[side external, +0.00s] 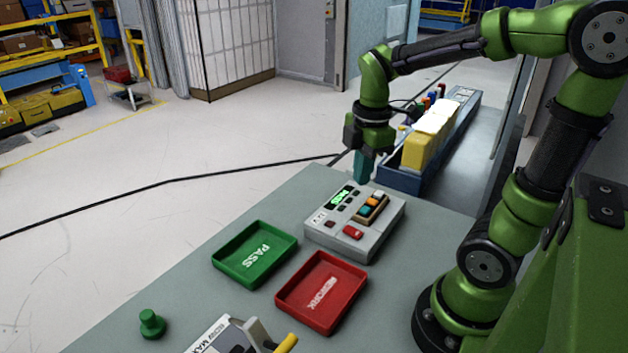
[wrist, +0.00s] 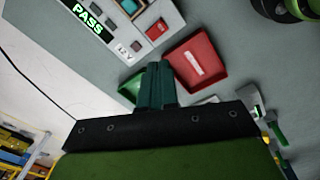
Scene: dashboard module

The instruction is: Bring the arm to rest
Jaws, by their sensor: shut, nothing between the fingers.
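My gripper (side external: 362,167) is shut and empty, pointing down above the far side of the dashboard module (side external: 341,239). In the wrist view its teal fingers (wrist: 159,68) are together. The module is a grey box with a lit green display, several coloured buttons and a red switch. The display reads PASS in the wrist view (wrist: 88,19). A gap shows between the fingertips and the bench top.
A green PASS tray (side external: 254,254) and a red REWORK tray (side external: 322,292) lie in front of the module, both empty. A green knob (side external: 152,324) stands at the front left. A blue bin (side external: 400,178) with yellow items stands behind.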

